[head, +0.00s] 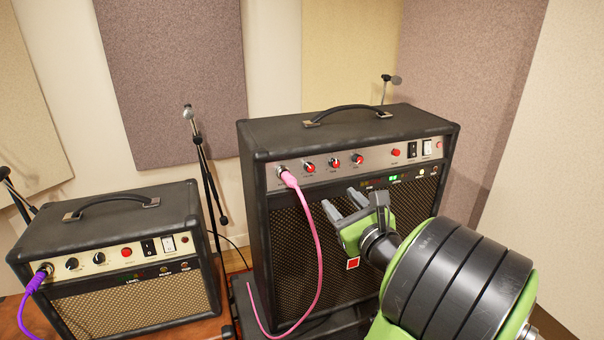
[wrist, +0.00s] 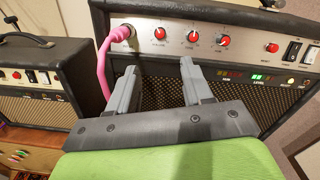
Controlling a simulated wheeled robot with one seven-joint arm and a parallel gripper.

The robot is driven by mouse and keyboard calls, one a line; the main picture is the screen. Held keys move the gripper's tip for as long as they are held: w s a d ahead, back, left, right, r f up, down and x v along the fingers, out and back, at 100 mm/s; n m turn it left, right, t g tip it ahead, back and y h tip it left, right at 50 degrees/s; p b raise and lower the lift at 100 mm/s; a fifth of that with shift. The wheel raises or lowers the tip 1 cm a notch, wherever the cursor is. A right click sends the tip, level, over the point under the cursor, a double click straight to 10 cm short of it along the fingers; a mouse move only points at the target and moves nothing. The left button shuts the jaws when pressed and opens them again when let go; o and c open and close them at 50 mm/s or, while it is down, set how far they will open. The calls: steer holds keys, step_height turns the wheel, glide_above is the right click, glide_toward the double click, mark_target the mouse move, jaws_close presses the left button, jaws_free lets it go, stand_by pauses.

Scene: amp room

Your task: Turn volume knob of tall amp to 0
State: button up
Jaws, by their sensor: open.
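The tall amp (head: 350,130) is black with a silver control panel and stands in the middle of the head view. Its panel has a row of red-capped knobs. The leftmost knob (head: 309,167), just right of the pink cable's plug, appears to be the volume knob; it also shows in the wrist view (wrist: 158,33). Its exact pointer setting is too small to read. My gripper (head: 343,202) is open and empty, in front of the grille and below the knob row. In the wrist view its fingertips (wrist: 157,65) point towards the panel, apart from the knob.
A pink cable (head: 316,235) hangs from the tall amp's jack, left of my gripper. A shorter amp (head: 120,220) with a purple cable (head: 32,290) stands at the left. A microphone stand (head: 207,175) stands between the amps. Space before the tall amp's panel is clear.

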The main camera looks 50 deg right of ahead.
mark_target(311, 168)
steer(key=p+x, duration=0.1)
steer(key=x, duration=1.3)
steer(key=shift+w, duration=0.2)
jaws_close()
